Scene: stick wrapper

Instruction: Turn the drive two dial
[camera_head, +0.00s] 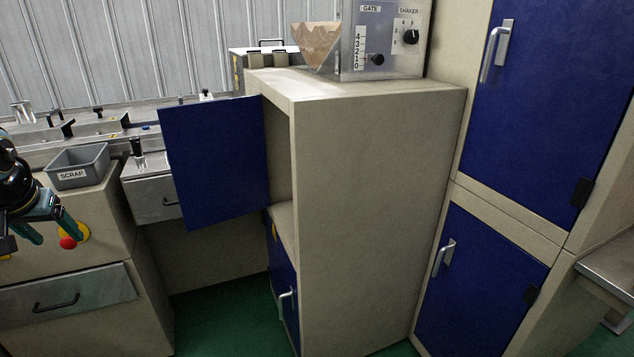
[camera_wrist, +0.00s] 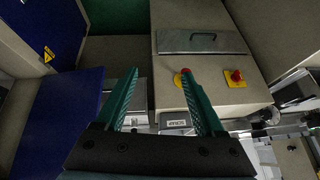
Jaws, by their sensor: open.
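No dial labelled drive two can be made out in either view. Two black dials show on a grey panel at the top of the head view: the gate dial (camera_head: 377,60) beside a numbered scale and the shaker dial (camera_head: 411,37) to its right. My gripper (camera_head: 58,240) is at the far left of the head view, in front of the left cabinet and well away from those dials. In the wrist view my gripper (camera_wrist: 160,71) has its two teal fingers spread apart with nothing between them.
An open blue door (camera_head: 214,160) juts out from the beige cabinet (camera_head: 375,200). A grey scrap bin (camera_head: 62,175) sits on the left cabinet, above a red button (camera_head: 68,243). Tall cabinets with blue doors (camera_head: 535,95) stand at right. Green floor (camera_head: 225,315) shows between cabinets.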

